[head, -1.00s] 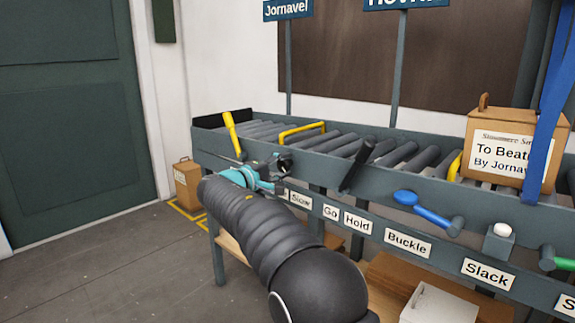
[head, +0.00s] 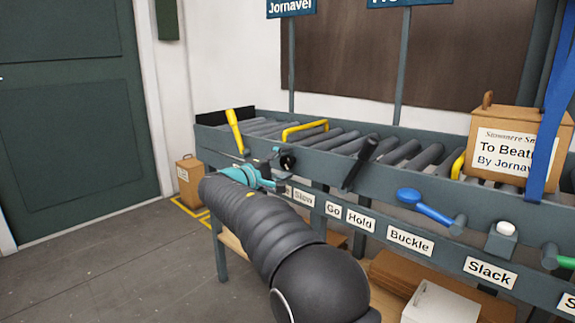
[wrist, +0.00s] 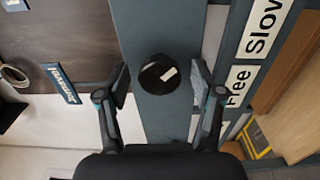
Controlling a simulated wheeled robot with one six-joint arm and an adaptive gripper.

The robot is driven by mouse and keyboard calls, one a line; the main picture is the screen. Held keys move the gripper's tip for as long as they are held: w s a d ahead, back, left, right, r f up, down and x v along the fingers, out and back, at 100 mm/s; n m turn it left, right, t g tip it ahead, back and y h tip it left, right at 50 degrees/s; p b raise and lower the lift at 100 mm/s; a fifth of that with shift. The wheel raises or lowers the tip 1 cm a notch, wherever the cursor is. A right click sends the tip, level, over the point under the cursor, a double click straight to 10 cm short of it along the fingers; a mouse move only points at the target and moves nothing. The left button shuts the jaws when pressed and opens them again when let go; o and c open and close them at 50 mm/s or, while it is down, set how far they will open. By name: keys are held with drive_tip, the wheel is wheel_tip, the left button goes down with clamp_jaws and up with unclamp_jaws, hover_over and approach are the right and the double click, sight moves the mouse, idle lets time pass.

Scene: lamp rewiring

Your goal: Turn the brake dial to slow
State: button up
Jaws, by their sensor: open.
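The brake dial (wrist: 159,75) is a round black knob with a white mark on its face, on the grey front rail of the conveyor. In the wrist view it sits between the open fingers of my gripper (wrist: 159,90), with gaps on both sides. In the head view the dial (head: 287,161) shows just beyond my gripper (head: 268,170). The "Slow" label (head: 303,197) is on the rail below it, partly hidden by my arm. In the wrist view the "Slow" label (wrist: 263,25) and the "Free" label (wrist: 238,85) lie right of the dial.
A yellow lever (head: 235,131) stands left of the dial and a black lever (head: 360,162) to its right. A blue-handled lever (head: 424,206) and a white button (head: 505,228) are further right. A brown case (head: 515,145) sits on the rollers. The floor at left is mostly clear.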

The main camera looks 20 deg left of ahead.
drive_tip(key=v, duration=1.1)
drive_tip(key=shift+s, duration=0.3)
